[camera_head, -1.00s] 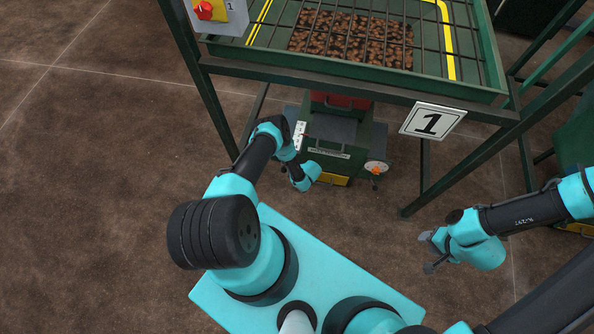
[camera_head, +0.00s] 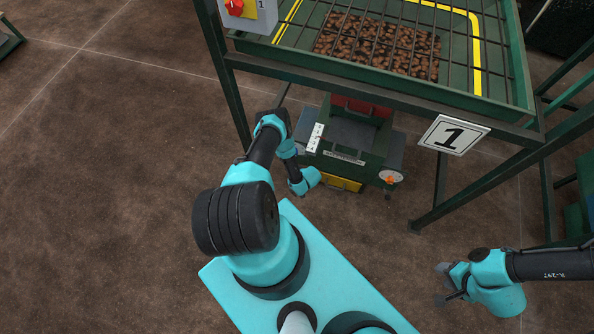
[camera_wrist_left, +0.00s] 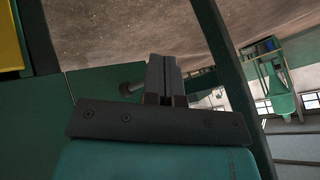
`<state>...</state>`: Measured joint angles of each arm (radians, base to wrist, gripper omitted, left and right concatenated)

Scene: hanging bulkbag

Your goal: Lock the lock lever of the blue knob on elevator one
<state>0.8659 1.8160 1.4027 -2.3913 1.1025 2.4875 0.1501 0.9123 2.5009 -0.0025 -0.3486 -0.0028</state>
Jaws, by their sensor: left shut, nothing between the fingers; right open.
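Elevator one appears to be the green machine (camera_head: 345,150) under the frame bearing the number 1 sign (camera_head: 454,135). I cannot make out a blue knob or its lock lever in either view. My left arm reaches down to the machine's left side in the head view, where its fingertips cannot be made out. In the left wrist view my left gripper (camera_wrist_left: 163,75) is shut and empty, in front of a green panel (camera_wrist_left: 105,88). A dark, rounded peg-like part (camera_wrist_left: 131,88) shows just left of the fingers. My right gripper (camera_head: 443,284) is open and empty above the floor at lower right.
A green tray (camera_head: 515,75) with a grid over brown lumps stands on the frame above the machine. A red switch (camera_head: 235,7) is on a box at its left. A white dial with an orange centre (camera_head: 391,177) is on the machine's right. Floor at left is clear.

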